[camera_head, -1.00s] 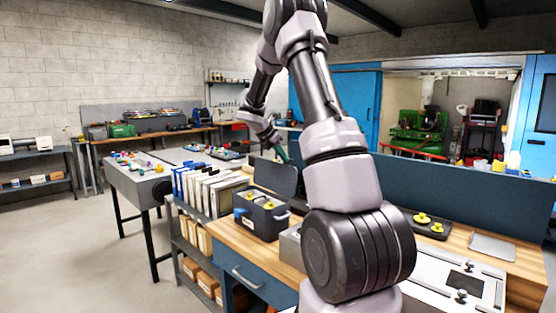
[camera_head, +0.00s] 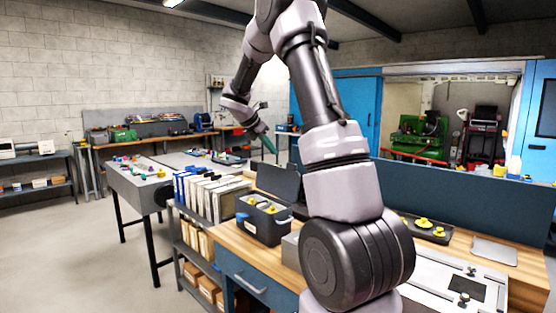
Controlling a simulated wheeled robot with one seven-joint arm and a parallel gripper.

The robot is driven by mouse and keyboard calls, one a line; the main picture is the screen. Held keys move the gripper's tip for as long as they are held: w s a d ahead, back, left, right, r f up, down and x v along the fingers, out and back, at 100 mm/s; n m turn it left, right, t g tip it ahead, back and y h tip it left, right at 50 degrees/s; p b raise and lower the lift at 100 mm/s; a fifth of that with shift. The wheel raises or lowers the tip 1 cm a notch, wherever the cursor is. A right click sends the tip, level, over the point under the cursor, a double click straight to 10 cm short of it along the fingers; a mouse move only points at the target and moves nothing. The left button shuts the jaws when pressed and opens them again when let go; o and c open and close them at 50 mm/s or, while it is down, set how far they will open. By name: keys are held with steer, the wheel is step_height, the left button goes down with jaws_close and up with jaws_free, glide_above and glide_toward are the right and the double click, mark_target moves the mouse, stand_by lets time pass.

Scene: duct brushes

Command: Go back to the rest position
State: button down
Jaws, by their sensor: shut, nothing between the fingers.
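My arm rises from the lower right of the head view and bends over at the top. My gripper (camera_head: 268,143) hangs at the end of it, left of the upper arm, pointing down and to the right. It is shut and holds nothing. It is in the air above the black open-topped box (camera_head: 262,226) and the back of the workbench, apart from both. The box has yellow pieces inside and stands on the wooden bench top (camera_head: 232,239).
A row of binders (camera_head: 207,194) stands on a shelf left of the bench. A grey table (camera_head: 137,183) with small coloured parts is farther left. A dark tray (camera_head: 428,231) with yellow pieces and a white fixture plate (camera_head: 440,272) lie at right. The floor at left is clear.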

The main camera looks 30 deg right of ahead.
steer(key=shift+v, duration=1.8)
steer(key=s+a+r+m+t+y, duration=0.1)
steer(key=s+a+r+m+y, duration=0.1)
steer(key=s+a+m, duration=0.3)
steer(key=s+a+r+m+t+y, duration=0.2)
steer(key=s+a+m+y, duration=0.2)
steer(key=s+m, duration=0.7)
steer(key=s+a+r+m+t+y, duration=0.2)
steer(key=s+a+m, duration=0.5)
steer(key=s, duration=1)
steer(key=shift+s+r+m+y, duration=0.2)
steer(key=shift+r+m+y, duration=0.05)
steer(key=shift+m+y, duration=0.75)
steer(key=shift+s, duration=0.1)
